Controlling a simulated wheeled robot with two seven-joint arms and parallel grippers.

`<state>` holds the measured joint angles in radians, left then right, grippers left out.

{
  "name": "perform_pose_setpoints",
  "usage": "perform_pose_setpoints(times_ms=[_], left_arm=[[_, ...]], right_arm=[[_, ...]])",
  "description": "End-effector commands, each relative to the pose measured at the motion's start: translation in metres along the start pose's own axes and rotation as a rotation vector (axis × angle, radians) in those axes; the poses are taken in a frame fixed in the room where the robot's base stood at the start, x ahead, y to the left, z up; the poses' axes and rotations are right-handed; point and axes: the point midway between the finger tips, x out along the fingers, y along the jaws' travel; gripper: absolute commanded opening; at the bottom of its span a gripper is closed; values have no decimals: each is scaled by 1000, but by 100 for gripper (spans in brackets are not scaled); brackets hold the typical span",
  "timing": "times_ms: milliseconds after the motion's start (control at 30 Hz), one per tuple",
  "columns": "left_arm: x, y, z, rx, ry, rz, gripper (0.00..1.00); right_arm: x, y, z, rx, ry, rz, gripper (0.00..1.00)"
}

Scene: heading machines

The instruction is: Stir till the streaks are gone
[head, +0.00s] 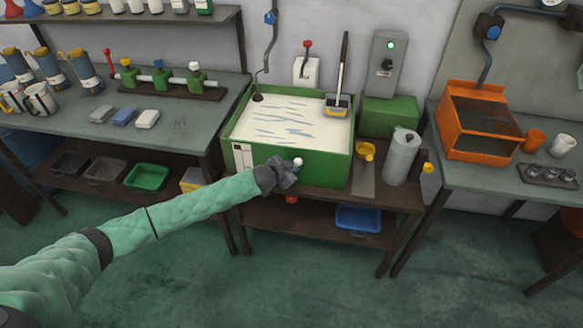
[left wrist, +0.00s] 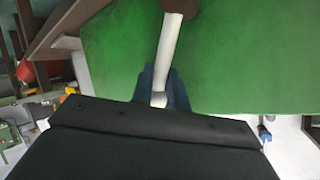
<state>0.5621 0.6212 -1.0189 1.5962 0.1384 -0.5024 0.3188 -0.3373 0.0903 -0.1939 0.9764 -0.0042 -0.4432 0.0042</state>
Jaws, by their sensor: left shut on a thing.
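A green square vat (head: 322,168) stands on the middle bench. The pale liquid (head: 285,118) in it shows several blue-grey streaks. A long tool (head: 340,75) with a dark grip and a yellow-and-blue head stands upright at the vat's back right. My left gripper (head: 285,176) is at the vat's front wall, with a white knob (head: 298,162) at its tip. In the left wrist view its jaws (left wrist: 160,98) are shut on a white rod (left wrist: 168,50) with a brown end, in front of the green wall. Whether knob and rod are one piece is unclear. My right gripper is out of view.
A grey cylinder (head: 402,158) and a yellow cup (head: 366,151) stand right of the vat. A green-lit control box (head: 385,60) is behind. An orange bin (head: 480,120) is on the right bench. Grey and blue blocks (head: 123,116) lie on the left bench.

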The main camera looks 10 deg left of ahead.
Motion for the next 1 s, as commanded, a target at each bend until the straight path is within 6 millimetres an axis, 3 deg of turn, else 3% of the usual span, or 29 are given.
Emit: perform_pose_setpoints(times_ms=[133, 167, 200, 567, 700, 800, 1000], left_arm=[[0, 0, 0, 0, 1, 0, 0], [0, 0, 0, 0, 1, 0, 22], [0, 0, 0, 0, 1, 0, 25], [-4, 0, 2, -1, 0, 0, 25], [-18, 1, 3, 0, 2, 1, 25], [-33, 1, 3, 1, 2, 1, 25], [-60, 1, 2, 0, 2, 2, 25]], right_arm=[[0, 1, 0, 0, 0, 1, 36], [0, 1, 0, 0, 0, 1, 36], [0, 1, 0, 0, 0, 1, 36], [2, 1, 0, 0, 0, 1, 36], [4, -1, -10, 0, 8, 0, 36], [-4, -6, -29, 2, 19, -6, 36], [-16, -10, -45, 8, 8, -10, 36]])
